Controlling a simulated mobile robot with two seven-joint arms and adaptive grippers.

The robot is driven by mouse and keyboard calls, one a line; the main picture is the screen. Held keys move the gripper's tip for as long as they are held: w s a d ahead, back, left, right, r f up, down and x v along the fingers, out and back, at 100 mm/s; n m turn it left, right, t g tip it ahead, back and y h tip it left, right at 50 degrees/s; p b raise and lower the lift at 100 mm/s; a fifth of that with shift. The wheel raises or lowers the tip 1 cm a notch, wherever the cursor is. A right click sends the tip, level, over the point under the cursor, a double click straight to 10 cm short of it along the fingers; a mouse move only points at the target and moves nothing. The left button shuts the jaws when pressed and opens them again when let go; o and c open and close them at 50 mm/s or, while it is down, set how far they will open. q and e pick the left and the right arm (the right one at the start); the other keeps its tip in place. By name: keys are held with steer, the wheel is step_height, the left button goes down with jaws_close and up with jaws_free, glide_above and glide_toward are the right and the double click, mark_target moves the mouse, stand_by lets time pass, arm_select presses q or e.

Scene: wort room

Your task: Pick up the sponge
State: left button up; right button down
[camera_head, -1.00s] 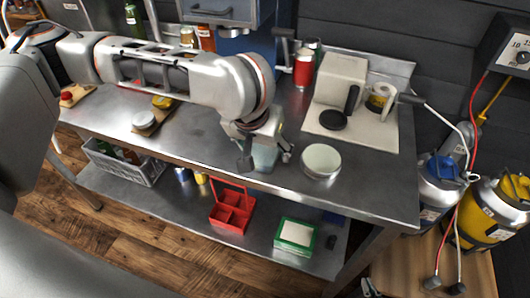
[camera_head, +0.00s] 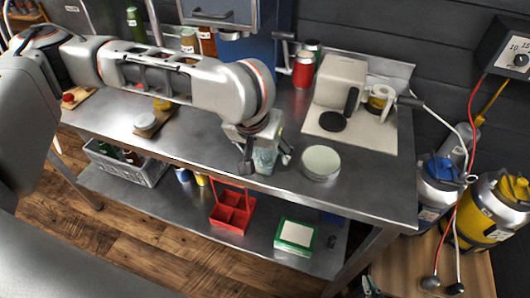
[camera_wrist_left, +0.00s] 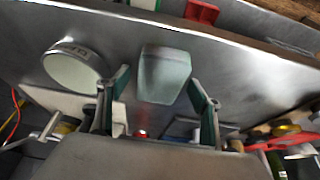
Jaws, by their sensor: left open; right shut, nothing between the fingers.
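The sponge is a pale grey-green block with rounded edges, near the front edge of the steel table (camera_head: 215,140). In the left wrist view the sponge (camera_wrist_left: 165,72) lies ahead of and between the two fingers, with room on both sides. My left gripper (camera_head: 265,162) is open above the sponge, which shows partly between its fingers in the head view. In the left wrist view the gripper (camera_wrist_left: 160,105) holds nothing. I cannot tell how far the fingertips are above the table. My right gripper is not in view.
A round white-topped container (camera_head: 321,162) stands close to the right of the gripper. A coffee maker (camera_head: 340,95) and a red can (camera_head: 303,70) stand behind. A small board with a white-lidded item (camera_head: 146,121) is to the left. A red caddy (camera_head: 232,211) sits on the lower shelf.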

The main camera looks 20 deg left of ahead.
arm_select(q)
steer(key=shift+f+p, duration=0.15)
steer(key=shift+p, duration=0.2)
stand_by(0.6)
steer(key=c, duration=0.9)
